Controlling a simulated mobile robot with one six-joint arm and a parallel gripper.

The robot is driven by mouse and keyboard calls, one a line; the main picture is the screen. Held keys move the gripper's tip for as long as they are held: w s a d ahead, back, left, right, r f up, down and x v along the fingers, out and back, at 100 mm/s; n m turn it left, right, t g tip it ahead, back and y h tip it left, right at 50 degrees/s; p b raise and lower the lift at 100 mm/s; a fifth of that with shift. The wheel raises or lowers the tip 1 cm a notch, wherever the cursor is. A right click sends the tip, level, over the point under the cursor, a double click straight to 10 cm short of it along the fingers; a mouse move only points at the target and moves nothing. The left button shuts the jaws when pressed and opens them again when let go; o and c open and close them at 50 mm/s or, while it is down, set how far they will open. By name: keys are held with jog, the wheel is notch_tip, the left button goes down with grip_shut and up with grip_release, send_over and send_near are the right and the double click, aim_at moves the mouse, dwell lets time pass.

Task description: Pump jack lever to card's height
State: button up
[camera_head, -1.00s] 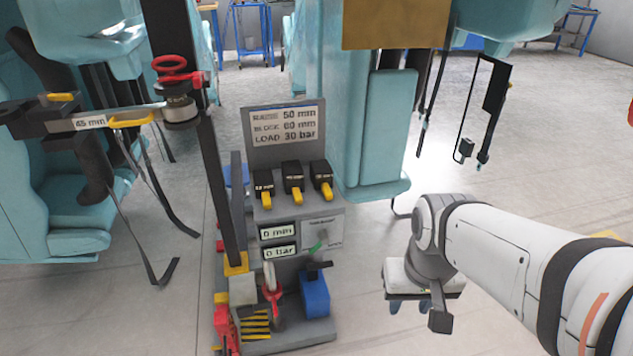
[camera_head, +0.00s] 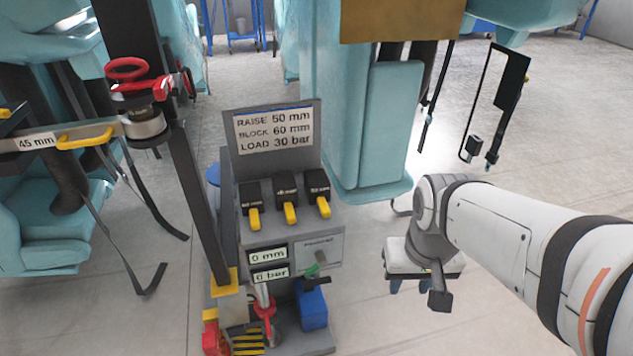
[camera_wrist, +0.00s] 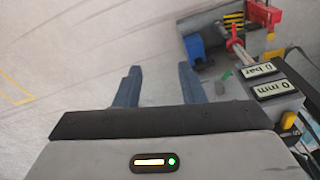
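The card (camera_head: 274,132) on the jack stand reads RAISE 50 mm, BLOCK 60 mm, LOAD 30 bar. Below it the height display (camera_head: 268,256) reads 0 mm and the pressure display (camera_head: 271,274) reads 0 bar. What looks like the jack lever, a pale bar with a red part (camera_head: 265,308), stands low at the front; the red part also shows at the top of the wrist view (camera_wrist: 232,33). My gripper (camera_wrist: 159,68) is open and empty, its blue fingers apart. In the head view it hangs right of the stand, fingers mostly hidden.
Three black blocks with yellow handles (camera_head: 287,198) sit on the stand's shelf. A green handle (camera_head: 313,270) and a blue box (camera_head: 312,304) are near the lever. A dark post rises at the stand's left, with a red handwheel (camera_head: 126,68) beside it. Floor around my gripper is clear.

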jog(key=shift+o, duration=0.6)
jog(key=w+d+f+n+t, duration=0.1)
jog(key=w, duration=0.4)
jog(key=w+d+f+n+t+h, duration=0.1)
jog(key=w+d+f+n, duration=0.1)
jog(key=w, duration=0.2)
jog(key=w+d+f+n+h, duration=0.1)
jog(key=w+d+f+n, duration=0.1)
jog(key=w, duration=0.3)
jog(key=shift+w+t+b, duration=0.3)
jog(key=shift+t+b, duration=0.05)
jog(key=shift+t, duration=0.05)
jog(key=w+a+f+n+t+y, duration=0.1)
jog(key=w+f+n+t, duration=0.1)
jog(key=w+f+n, duration=0.7)
jog(key=n+g+y+b, duration=0.2)
jog(key=n+g+y, duration=0.1)
jog(key=n+y, duration=0.8)
send_near(319, 282)
jog(key=x, duration=0.4)
jog(key=shift+m+y, duration=0.3)
jog(key=shift+m, duration=0.1)
jog(key=b+x, duration=0.1)
jog(key=x, duration=0.6)
jog(key=shift+w+a+f, duration=0.1)
jog(key=shift+f, duration=0.2)
jog(key=shift+c, duration=0.2)
grip_shut()
